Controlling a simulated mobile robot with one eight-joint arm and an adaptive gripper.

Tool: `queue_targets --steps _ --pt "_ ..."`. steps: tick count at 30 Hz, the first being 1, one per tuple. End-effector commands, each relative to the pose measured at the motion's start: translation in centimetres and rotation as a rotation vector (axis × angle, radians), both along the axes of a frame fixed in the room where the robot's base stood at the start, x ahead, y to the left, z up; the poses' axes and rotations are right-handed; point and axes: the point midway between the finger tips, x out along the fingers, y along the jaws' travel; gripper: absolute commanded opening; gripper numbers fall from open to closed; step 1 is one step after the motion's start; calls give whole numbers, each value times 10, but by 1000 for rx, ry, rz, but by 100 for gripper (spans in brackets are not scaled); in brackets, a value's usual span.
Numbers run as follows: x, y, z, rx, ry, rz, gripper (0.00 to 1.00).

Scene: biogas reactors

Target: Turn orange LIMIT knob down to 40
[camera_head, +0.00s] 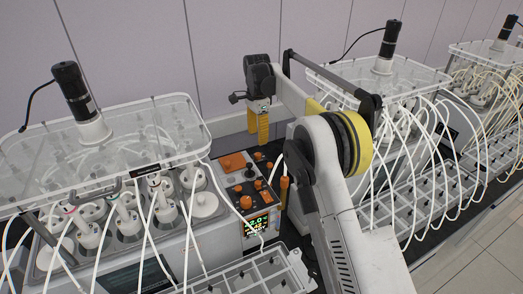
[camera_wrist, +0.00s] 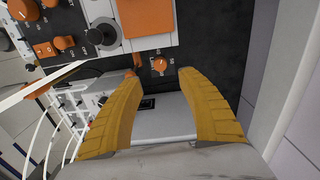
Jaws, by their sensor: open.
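A dark control panel (camera_head: 232,186) with several orange knobs stands to the right of the left reactor; its lettering is too small to read. My gripper (camera_head: 259,138) is above the panel's back edge, yellow fingers pointing down. In the wrist view my gripper (camera_wrist: 158,74) is open and empty. A small orange knob (camera_wrist: 159,64) with scale marks around it shows between the fingertips, apart from both. I cannot tell whether it is the LIMIT knob. A larger orange knob (camera_wrist: 23,10) is at the upper left. The pointer readings are not clear.
A lit display (camera_head: 256,225) sits at the panel's front. An orange square plate (camera_wrist: 146,16) and a black joystick-like knob (camera_wrist: 101,34) lie close by on the panel. White tubes (camera_head: 190,235) hang in front of the left reactor. A grey wall is behind my gripper.

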Motion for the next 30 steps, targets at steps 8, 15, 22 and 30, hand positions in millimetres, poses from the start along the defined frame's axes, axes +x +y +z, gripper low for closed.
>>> queue_targets --steps 8,15,22,30 --pt "0 -1 -57 0 -1 1 46" --pt "0 -1 -86 0 -1 1 46" --pt "0 -1 -90 0 -1 1 46" --pt "0 -1 -89 0 -1 1 0"
